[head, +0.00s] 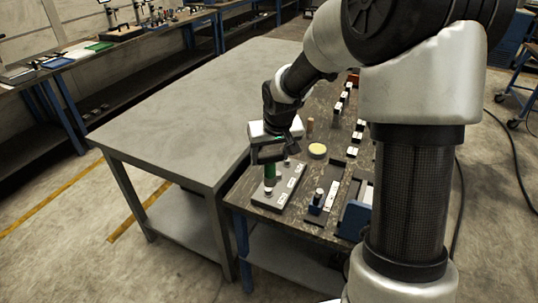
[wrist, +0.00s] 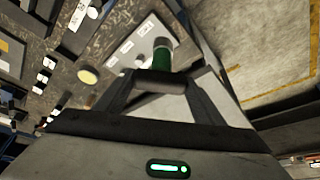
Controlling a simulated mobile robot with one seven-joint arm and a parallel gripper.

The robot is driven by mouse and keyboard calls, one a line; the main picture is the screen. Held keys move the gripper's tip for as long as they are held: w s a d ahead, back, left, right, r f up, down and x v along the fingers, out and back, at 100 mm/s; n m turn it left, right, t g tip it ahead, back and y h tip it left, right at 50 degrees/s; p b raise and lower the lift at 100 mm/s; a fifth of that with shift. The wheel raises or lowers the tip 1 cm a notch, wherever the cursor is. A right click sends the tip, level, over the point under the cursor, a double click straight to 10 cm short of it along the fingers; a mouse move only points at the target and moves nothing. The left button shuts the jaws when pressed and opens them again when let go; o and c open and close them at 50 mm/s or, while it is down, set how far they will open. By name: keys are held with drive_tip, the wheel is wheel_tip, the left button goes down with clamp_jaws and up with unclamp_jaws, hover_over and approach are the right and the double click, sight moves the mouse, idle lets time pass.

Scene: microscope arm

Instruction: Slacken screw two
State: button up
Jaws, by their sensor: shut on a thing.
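My gripper (head: 268,158) is shut on a green-handled tool (head: 269,172), which stands roughly upright with its lower end at the near left part of a grey plate (head: 285,199). The wrist view shows the same green handle (wrist: 162,58) between my fingers (wrist: 160,84), over the plate (wrist: 123,51). The plate carries several white labels, too small to read. A screw under the tool is hidden, so I cannot tell which screw it is at, or whether it touches one.
A bare grey table (head: 185,115) stands to the left.

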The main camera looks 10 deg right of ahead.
drive_tip(key=w+f+b, duration=0.1)
drive_tip(key=w, duration=0.4)
drive_tip(key=shift+w+d+f, duration=0.3)
drive_tip(key=shift+w+f, duration=0.05)
drive_tip(key=shift+f, duration=0.05)
drive_tip(key=shift+s, duration=0.1)
drive_tip(key=shift+f+b, duration=2.15)
drive_tip(key=shift+f, duration=0.45)
drive_tip(key=shift+f+b, duration=1.3)
drive_tip(key=shift+f, duration=0.3)
drive_tip(key=shift+r+p, duration=0.1)
drive_tip(key=shift+p, duration=0.25)
